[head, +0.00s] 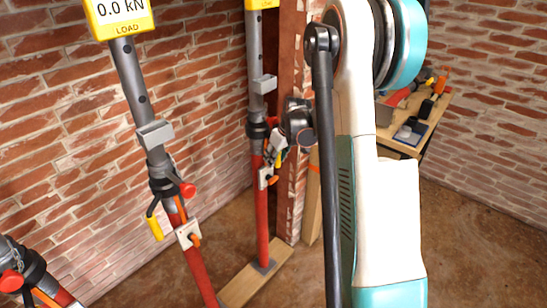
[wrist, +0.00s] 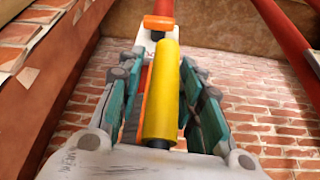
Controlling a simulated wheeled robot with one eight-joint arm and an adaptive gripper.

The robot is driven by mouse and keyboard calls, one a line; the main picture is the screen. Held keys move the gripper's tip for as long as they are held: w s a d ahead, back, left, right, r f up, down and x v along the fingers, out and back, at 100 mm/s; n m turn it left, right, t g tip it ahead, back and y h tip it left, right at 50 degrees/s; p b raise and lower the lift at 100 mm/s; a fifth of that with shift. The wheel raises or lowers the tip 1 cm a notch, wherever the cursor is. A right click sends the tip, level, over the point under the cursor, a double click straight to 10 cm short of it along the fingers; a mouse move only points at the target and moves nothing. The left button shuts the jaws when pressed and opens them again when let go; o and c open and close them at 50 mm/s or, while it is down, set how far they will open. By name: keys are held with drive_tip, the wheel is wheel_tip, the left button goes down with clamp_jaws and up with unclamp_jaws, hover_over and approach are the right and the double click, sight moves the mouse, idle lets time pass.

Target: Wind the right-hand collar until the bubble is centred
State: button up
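The right-hand prop has a grey upper tube, a red lower tube (head: 262,225) and a dark collar (head: 257,130) between them. My gripper (head: 279,146) is beside this collar. In the wrist view a yellow handle (wrist: 161,95) lies between the teal fingers of my gripper (wrist: 163,75). The fingers stand on both sides of it, with a gap visible at least on the left, so it does not look clamped. The handle's yellow end also shows below my gripper in the head view (head: 279,158). A grey box (head: 264,84) sits above the collar. No bubble can be made out.
A left prop (head: 195,265) leans, with its own collar (head: 163,180), yellow handle (head: 155,228) and display (head: 119,14) reading 0.0 kN. Another collar (head: 22,268) shows at lower left. A timber sole plate (head: 240,288) lies on the floor. A tool bench (head: 400,140) stands at right.

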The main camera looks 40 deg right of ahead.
idle(0.3)
drive_tip(key=v, duration=1.2)
